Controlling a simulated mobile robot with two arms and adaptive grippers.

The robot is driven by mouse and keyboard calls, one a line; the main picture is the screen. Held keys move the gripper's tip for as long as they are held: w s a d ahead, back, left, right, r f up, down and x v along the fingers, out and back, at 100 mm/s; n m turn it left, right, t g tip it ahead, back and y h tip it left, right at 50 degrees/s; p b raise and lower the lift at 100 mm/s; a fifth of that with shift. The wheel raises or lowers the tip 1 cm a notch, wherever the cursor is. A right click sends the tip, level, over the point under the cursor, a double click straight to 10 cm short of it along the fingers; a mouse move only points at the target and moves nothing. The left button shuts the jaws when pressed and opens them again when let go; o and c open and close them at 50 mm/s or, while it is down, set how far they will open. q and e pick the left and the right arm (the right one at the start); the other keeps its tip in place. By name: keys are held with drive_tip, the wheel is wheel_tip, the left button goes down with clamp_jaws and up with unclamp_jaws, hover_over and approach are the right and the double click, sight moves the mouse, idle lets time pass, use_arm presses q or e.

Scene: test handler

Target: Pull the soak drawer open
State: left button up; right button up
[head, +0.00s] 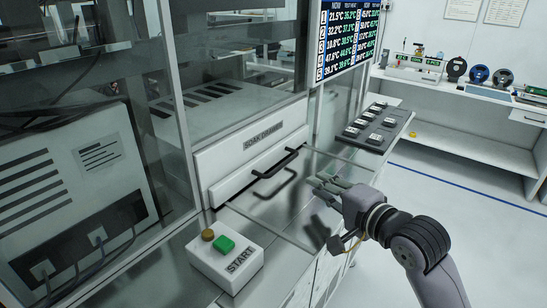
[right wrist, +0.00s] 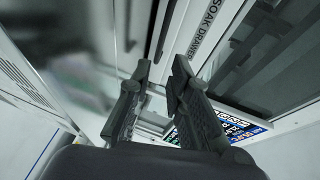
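The soak drawer (head: 236,173) has a pale front, a label reading SOAK DRAWER and a black bar handle (head: 276,163). Its front looks flush with the cabinet, so it appears shut. My right gripper (head: 318,186) is to the right of the handle and apart from it, over the steel ledge. In the right wrist view my right gripper (right wrist: 160,66) shows its two dark fingers with a gap between them and nothing held. The drawer's label shows there at upper right, and a dark bar, likely the handle, lies ahead of the fingertips. My left gripper is not in view.
A START button box (head: 226,262) with green and amber buttons stands on the ledge at left front. A dark tray with small parts (head: 376,127) is right of the drawer. A display (head: 346,38) hangs above. Floor at right is clear.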

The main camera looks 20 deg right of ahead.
sight(284, 162)
drive_tip(key=shift+w+a+r, duration=0.1)
drive_tip(key=shift+w, duration=0.2)
drive_tip(key=shift+w+a+p, duration=0.15)
drive_tip(key=shift+w+p, duration=0.4)
drive_tip(key=shift+w, duration=0.2)
drive_tip(key=x, duration=0.4)
drive_tip(key=shift+p, duration=0.35)
drive_tip(key=p+x, duration=0.1)
drive_tip(key=x, duration=0.7)
drive_tip(key=shift+p, duration=0.4)
drive_tip(key=shift+w+a, duration=0.2)
drive_tip(key=shift+w, duration=0.35)
clamp_jaws()
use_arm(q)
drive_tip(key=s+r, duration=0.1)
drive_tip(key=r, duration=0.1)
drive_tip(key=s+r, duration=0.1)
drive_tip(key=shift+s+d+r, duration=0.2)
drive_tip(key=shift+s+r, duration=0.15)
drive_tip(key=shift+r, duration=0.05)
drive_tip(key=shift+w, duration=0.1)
use_arm(e)
drive_tip(key=shift+f, duration=0.2)
